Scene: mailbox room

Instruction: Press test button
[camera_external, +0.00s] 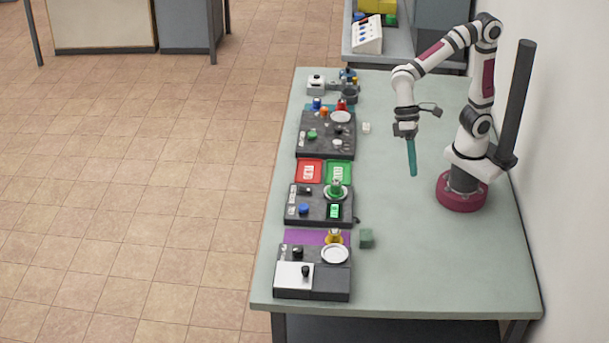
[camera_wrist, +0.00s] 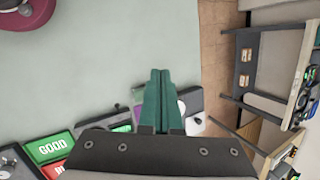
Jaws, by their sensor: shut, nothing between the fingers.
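Three dark button panels stand in a row along the left side of the table: a far panel (camera_external: 318,150), a middle panel (camera_external: 311,212) and a near panel (camera_external: 331,292). Blue, green and other small buttons and knobs show on them. The middle panel has a lit green square switch (camera_external: 335,211) and a blue button (camera_external: 303,209). I cannot tell which one is the test button. My gripper (camera_external: 412,173) is shut and empty, its teal fingers pointing down above the table, right of the panels and apart from them. The fingers also show in the wrist view (camera_wrist: 160,75).
A red tray (camera_external: 309,172) and a green tray (camera_external: 339,173) lie between panels; the green one reads GOOD in the wrist view (camera_wrist: 46,147). A small green block (camera_external: 366,238) and a small white block (camera_external: 366,128) sit right of the panels. The table's right side (camera_external: 440,260) is clear.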

